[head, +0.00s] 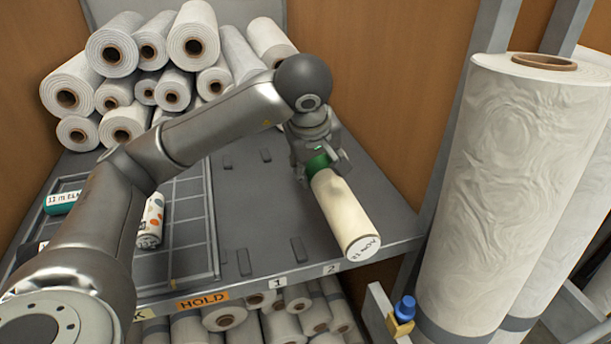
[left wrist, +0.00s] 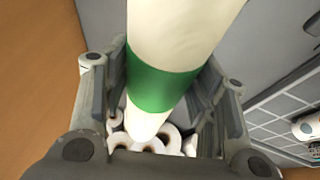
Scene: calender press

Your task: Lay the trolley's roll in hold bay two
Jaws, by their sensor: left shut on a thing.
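A cream roll (head: 345,214) with a green band and a dark-lettered end label lies on or just above the shelf at the bay marked 2 (head: 331,268); I cannot tell if it touches. My left gripper (head: 318,163) is shut on the roll at its green band (left wrist: 163,88), at the end farther from the shelf's front edge. The hold shelf (head: 236,205) has an orange HOLD label (head: 203,300) and a tag marked 1 (head: 278,283). The bay left of the roll is empty, with small dark blocks. The trolley is not clearly seen. My right gripper is not in view.
Several white rolls (head: 173,87) are stacked at the back left. A gridded tray (head: 206,226) holds a patterned roll (head: 151,220) and a green-ended roll (head: 62,202). Tall upright wrapped rolls (head: 500,190) stand close on the right, with a blue knob (head: 405,308) near them. More rolls lie below the shelf.

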